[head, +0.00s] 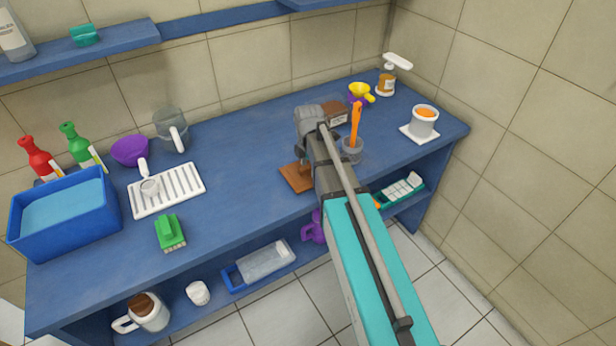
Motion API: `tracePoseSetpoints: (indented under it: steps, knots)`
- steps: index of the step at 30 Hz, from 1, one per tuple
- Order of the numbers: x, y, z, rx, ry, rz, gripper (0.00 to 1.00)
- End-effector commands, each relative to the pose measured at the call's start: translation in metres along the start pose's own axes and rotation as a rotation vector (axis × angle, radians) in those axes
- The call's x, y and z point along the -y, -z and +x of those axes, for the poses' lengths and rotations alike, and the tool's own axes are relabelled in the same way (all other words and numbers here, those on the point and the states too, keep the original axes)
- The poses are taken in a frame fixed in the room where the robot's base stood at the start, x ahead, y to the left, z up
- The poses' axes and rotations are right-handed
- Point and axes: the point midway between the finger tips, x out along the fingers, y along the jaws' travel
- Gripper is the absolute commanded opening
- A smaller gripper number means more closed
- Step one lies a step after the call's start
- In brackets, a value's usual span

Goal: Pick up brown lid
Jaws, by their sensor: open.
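A round brown lid (142,303) appears on top of a pale jug with a handle, on the lower shelf at the front left. A flat brown square (294,180) lies on the blue counter near the middle, partly hidden by my arm. A brown block-like thing (335,113) shows behind my wrist; its shape is partly covered. My gripper (301,158) is open and points down over the brown square, far from the jug. Its fingers are small and partly hidden, and I cannot tell whether they touch anything.
The blue counter (235,155) has free room left of my gripper. An orange-handled tool stands in a cup (352,150) close right of my arm. A white rack (167,190), green brush (170,232) and blue basin (65,215) occupy the left. A blue tray (260,264) sits on the lower shelf.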

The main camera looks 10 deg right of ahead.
Motion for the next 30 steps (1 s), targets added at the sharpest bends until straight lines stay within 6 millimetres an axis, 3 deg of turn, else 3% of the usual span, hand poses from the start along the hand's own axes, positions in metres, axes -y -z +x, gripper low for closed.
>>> tracePoseSetpoints:
  steps: [20, 30]
  knots:
    - [0.0000, -0.0001, 0.0024, 0.000, 0.000, 0.000, 0.71]
    - [0.0001, -0.0002, 0.0024, 0.000, 0.000, 0.001, 0.08]
